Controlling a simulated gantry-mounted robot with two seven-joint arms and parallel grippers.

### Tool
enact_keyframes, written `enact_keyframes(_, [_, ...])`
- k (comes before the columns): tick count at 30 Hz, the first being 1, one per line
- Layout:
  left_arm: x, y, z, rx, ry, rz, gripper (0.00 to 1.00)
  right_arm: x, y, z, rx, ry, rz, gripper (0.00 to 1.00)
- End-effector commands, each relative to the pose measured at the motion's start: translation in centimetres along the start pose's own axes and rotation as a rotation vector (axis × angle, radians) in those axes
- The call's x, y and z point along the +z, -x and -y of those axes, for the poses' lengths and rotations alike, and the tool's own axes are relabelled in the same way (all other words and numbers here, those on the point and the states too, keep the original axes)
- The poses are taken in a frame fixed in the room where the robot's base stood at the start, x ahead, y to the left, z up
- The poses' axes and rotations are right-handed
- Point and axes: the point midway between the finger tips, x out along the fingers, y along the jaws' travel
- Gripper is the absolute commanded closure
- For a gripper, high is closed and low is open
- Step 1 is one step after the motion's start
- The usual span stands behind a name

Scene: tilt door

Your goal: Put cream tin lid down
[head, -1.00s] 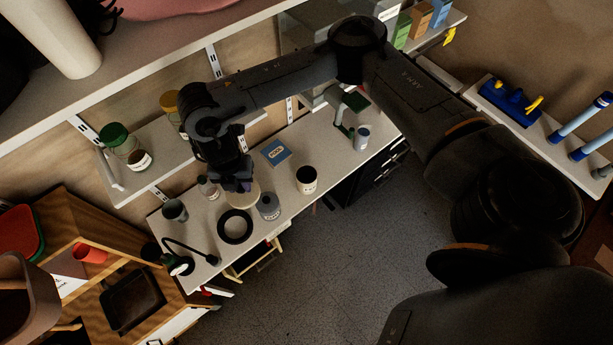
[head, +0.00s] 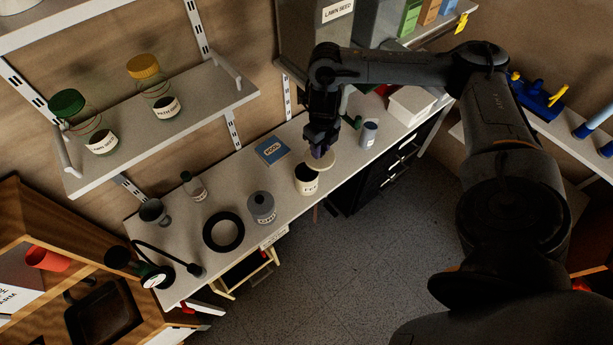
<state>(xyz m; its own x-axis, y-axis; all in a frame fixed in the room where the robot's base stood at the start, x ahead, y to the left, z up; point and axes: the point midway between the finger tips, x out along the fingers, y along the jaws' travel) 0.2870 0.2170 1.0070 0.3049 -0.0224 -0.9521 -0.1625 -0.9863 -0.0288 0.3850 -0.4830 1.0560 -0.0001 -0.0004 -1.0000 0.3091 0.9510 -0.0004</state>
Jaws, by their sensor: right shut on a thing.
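My right gripper (head: 319,151) points down over the workbench and is shut on the cream lid (head: 322,163), a pale round disc held roughly level. I cannot tell whether lid and tin touch. My left gripper is not in view.
On the white bench (head: 290,209) stand a grey tin (head: 262,208), a black ring (head: 207,231), a blue box (head: 271,151), a small bottle (head: 194,187) and a blue-labelled can (head: 369,134). A shelf (head: 215,97) with jars hangs above.

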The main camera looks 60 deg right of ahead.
Motion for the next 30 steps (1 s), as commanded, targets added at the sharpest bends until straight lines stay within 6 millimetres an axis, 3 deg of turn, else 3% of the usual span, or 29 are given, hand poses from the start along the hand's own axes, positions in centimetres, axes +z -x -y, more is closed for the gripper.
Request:
enact_keyframes(5, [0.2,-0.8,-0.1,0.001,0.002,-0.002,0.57,-0.6,-1.1,1.4,-0.002,-0.016,-0.005,0.97])
enact_keyframes(9, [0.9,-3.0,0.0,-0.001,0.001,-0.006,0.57,-1.9,-3.5,4.8,-0.008,-0.054,-0.003,0.97])
enact_keyframes(13, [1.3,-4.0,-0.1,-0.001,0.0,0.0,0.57,-3.0,-4.7,6.0,-0.004,-0.064,-0.003,0.97])
enact_keyframes(30, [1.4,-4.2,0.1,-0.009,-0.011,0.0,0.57,-3.5,-5.8,6.2,0.002,-0.067,0.001,0.97])
